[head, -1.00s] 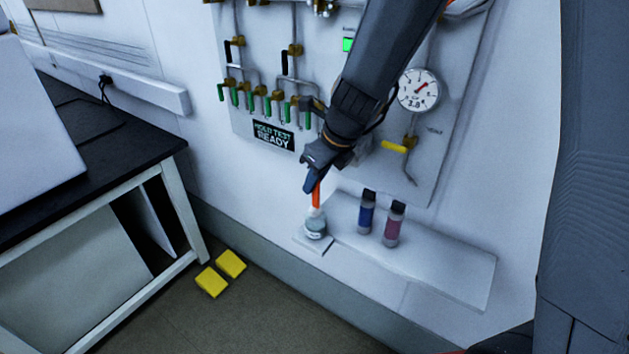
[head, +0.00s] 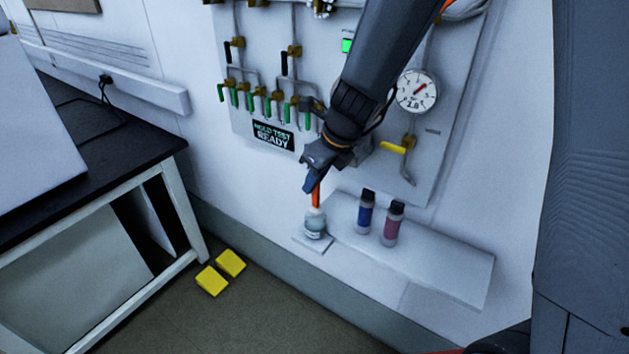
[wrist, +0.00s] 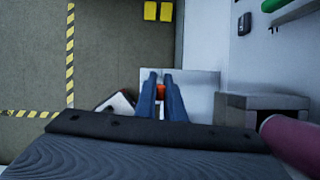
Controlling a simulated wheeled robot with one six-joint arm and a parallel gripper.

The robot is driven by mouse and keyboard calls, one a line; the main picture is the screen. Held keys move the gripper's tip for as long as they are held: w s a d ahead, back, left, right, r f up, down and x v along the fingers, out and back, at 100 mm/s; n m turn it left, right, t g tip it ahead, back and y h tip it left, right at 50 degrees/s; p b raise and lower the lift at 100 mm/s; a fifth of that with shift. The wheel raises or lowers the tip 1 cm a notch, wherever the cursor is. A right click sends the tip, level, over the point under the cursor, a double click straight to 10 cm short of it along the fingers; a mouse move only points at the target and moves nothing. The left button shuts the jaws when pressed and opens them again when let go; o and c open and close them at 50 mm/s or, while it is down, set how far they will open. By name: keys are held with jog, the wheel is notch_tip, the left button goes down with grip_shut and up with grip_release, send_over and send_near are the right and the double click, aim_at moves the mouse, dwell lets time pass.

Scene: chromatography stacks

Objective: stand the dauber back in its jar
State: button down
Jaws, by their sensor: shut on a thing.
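The dauber (head: 316,194) has an orange handle and stands about upright, its lower end at the mouth of a small glass jar (head: 315,223) with pale teal contents. The jar stands on a small white ledge at the left end of a shelf. My gripper (head: 311,187) is shut on the top of the orange handle, directly above the jar. In the wrist view my gripper's blue fingers (wrist: 160,95) close on the orange handle (wrist: 160,91). How deep the dauber's tip sits in the jar cannot be told.
A blue bottle (head: 365,212) and a red-purple bottle (head: 392,223) with dark caps stand on the white shelf (head: 440,262) right of the jar. A wall panel with valves and a gauge (head: 416,91) is behind my arm. Yellow blocks (head: 221,272) lie on the floor.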

aim_at(313, 200)
jog(key=shift+f, duration=0.1)
dwell(0.6)
jog(key=shift+f+b, duration=1.3)
jog(key=shift+f, duration=0.4)
jog(key=shift+f, duration=0.15)
jog(key=shift+f+b, duration=1)
jog(key=c, duration=1.4)
grip_release()
jog(key=shift+r, duration=0.15)
